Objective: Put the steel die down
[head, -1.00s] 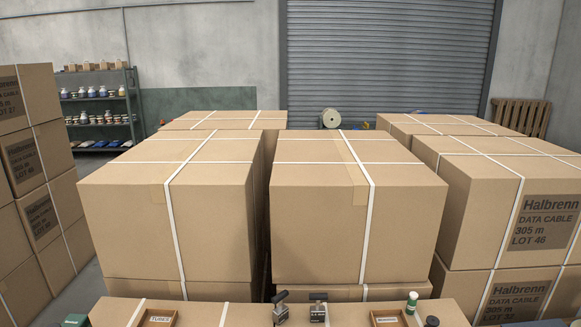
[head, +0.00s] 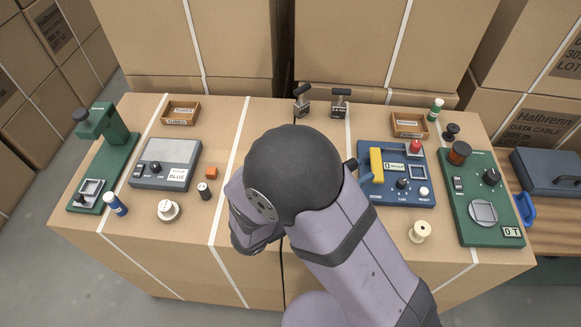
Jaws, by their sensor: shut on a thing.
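I cannot make out the steel die in the head view. My arm, with its dark round joint and mauve links, covers the middle of the carton top. My gripper's fingers are hidden behind it, so neither their state nor anything between them shows. Two small metal blocks with dark handles, a left one (head: 303,105) and a right one (head: 340,104), stand at the back edge. I cannot tell whether either is a die.
A green press (head: 103,150), a grey device (head: 166,163), a white spool (head: 167,210) and an orange cube (head: 211,172) stand left. A blue device (head: 404,197), a cream spool (head: 419,231) and a green device (head: 470,212) stand right. Wooden trays (head: 181,112) (head: 409,124) sit behind.

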